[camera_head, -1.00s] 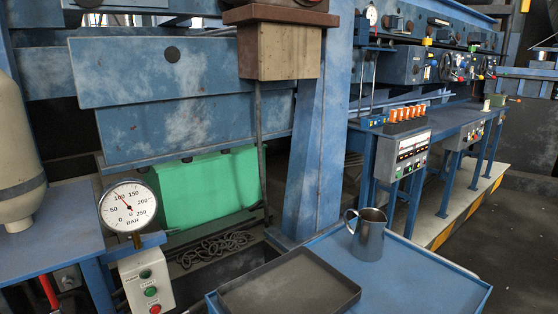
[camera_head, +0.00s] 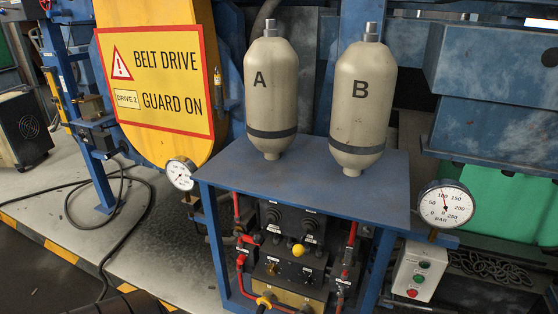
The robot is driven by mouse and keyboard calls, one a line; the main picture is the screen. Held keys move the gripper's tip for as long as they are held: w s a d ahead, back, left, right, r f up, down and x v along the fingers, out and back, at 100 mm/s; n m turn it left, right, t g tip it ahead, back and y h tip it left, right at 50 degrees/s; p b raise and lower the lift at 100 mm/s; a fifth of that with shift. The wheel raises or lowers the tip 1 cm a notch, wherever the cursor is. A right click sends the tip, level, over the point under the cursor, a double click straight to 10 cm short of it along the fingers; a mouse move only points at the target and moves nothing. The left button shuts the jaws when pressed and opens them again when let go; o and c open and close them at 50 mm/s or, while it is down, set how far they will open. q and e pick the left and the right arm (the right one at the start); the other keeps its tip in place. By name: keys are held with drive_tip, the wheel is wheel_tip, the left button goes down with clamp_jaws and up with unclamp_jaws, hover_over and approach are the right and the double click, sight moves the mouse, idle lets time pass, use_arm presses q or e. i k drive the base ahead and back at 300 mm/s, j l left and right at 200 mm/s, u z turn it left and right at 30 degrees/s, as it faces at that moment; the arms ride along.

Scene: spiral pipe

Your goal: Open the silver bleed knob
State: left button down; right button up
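A valve block (camera_head: 290,262) sits under the blue stand, below two beige accumulators. It carries dark knobs on its upper face, a yellow ball-ended knob (camera_head: 298,250) in the middle and small fittings lower down. Neither of my grippers is in view.
Accumulators A (camera_head: 271,95) and B (camera_head: 361,105) stand on the blue stand (camera_head: 235,180). Gauges hang at its left (camera_head: 181,173) and right (camera_head: 445,205). A button box (camera_head: 419,271) is at right. A yellow belt guard (camera_head: 155,75) stands behind left. Cables lie on the floor.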

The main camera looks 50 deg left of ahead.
sight(341, 292)
drive_tip(key=j+u, duration=0.2)
drive_tip(key=u, duration=0.15)
drive_tip(key=j+u, duration=0.2)
drive_tip(key=u, duration=0.2)
drive_tip(key=j+u, duration=0.2)
drive_tip(key=u, duration=0.15)
